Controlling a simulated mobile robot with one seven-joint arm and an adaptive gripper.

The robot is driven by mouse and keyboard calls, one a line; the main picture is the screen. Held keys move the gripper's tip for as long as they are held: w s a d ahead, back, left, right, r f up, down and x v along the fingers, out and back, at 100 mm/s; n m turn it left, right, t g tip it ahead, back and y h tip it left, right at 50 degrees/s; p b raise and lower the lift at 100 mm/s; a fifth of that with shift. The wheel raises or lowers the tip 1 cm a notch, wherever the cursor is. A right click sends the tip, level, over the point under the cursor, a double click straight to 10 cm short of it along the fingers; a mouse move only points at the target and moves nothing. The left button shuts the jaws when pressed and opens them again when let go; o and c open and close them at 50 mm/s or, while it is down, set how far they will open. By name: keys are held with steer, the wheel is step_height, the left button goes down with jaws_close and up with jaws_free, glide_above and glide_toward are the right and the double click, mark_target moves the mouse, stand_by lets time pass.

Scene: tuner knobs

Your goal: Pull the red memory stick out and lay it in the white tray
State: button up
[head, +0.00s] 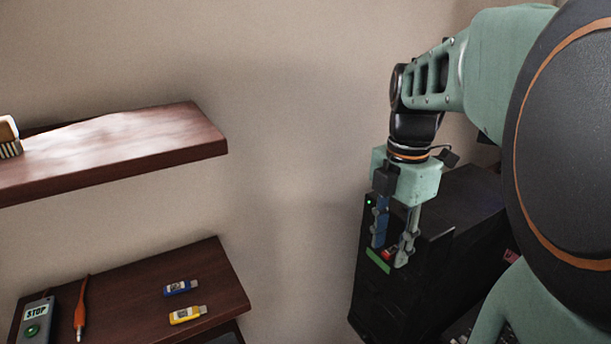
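My gripper (391,254) points down at the front of a black box-like unit on the right. Its fingers are apart, one blue-looking on the left and one grey on the right. A small red piece, likely the red memory stick (388,253), shows between the fingertips at the unit's front, just above a green strip. Most of it is hidden by the fingers. I cannot tell whether the fingers touch it. I see no white tray in this view.
The black unit (376,300) has a small green light. A lower brown shelf (130,285) holds a blue stick (181,287), a yellow stick (187,315), an orange pen-like tool (80,312) and a grey STOP box (36,318). An upper shelf (120,145) juts out at left.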

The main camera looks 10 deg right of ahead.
steer(key=shift+c, duration=0.5)
jaws_close()
steer(key=shift+a, duration=0.15)
steer(key=shift+s+a+r, duration=0.1)
steer(key=shift+s+a, duration=0.15)
steer(key=shift+a, duration=0.4)
steer(key=shift+s+a, duration=0.3)
steer(key=shift+a, duration=0.4)
steer(key=shift+s+a+r, duration=0.1)
steer(key=shift+s+a, duration=0.15)
steer(key=shift+a, duration=0.4)
steer(key=d, duration=0.1)
steer(key=w+d, duration=0.1)
steer(key=d, duration=0.1)
steer(key=shift+w+d+f, duration=0.1)
steer(key=shift+d+f, duration=0.05)
